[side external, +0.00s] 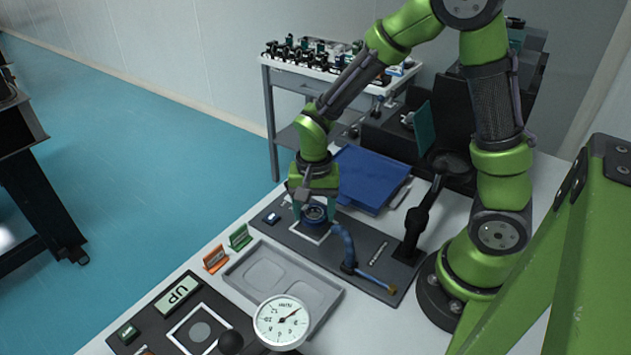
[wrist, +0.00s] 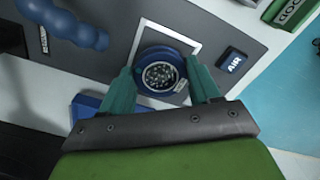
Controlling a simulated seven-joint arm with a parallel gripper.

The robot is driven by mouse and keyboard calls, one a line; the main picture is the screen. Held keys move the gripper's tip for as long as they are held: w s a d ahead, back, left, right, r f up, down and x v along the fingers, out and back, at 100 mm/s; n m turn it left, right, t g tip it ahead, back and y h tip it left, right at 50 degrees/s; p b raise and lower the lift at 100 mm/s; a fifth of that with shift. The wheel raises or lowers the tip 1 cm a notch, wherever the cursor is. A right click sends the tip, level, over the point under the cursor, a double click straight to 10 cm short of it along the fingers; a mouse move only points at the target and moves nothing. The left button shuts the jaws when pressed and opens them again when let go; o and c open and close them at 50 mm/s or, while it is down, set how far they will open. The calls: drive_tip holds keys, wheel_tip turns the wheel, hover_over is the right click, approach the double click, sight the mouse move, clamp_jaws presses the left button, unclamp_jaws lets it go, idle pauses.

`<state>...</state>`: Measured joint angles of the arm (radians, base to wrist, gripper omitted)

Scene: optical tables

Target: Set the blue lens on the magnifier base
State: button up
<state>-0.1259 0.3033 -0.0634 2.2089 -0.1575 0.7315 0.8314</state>
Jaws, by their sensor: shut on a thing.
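My gripper (side external: 314,209) points down over the grey panel and is shut on a round blue piece, which I take for the blue lens (side external: 315,215). In the wrist view the blue lens (wrist: 158,75) sits between the two green fingers of my gripper (wrist: 161,72), its speckled round centre facing the camera. It is inside the outline of a white square frame (wrist: 148,30) on the panel. I cannot tell whether it touches the panel. A black jointed stand (side external: 418,218) stands at the panel's right end; I cannot tell if it is the magnifier base.
A blue hose (side external: 346,243) with a yellow tip is on the panel, right of my gripper. A blue flat case (side external: 367,180) lies behind. A grey tray (side external: 318,296), a dial gauge (side external: 282,322) and orange (side external: 215,259) and green (side external: 239,237) signs are in front.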

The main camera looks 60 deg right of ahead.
drive_tip(key=shift+f, duration=1.05)
drive_tip(key=shift+f, duration=0.1)
drive_tip(key=o, duration=1.1)
wheel_tip(320, 180, up, 12)
wheel_tip(320, 180, up, 6)
drive_tip(key=r+n+t+y, duration=0.1)
drive_tip(key=n+t, duration=0.2)
hover_over(314, 213)
drive_tip(key=s, duration=0.4)
drive_tip(key=s+r+n+t, duration=0.2)
drive_tip(key=s+a+r+n+t+y, duration=0.1)
drive_tip(key=s+r+n+t, duration=0.1)
drive_tip(key=s, duration=0.1)
drive_tip(key=shift+w, duration=0.1)
